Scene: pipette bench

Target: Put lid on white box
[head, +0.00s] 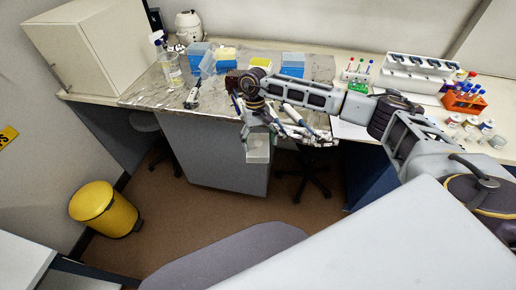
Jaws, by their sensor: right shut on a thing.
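My right gripper (257,135) reaches in from the right and hangs at the front edge of the marbled bench. It is shut on a small pale, translucent box-shaped piece (258,152), which looks like the lid. The piece hangs below the fingers, in front of the grey cabinet side and clear of the bench top. I cannot clearly make out a white box; my right arm hides part of the bench. My left gripper is not in view.
Blue tip boxes (292,64) and a spray bottle (168,65) stand at the back of the marbled bench (150,92). Several pipettes lie near the gripper. An orange tube rack (464,103) and a white pipette stand (415,76) are right. A yellow bin (100,208) stands on the floor.

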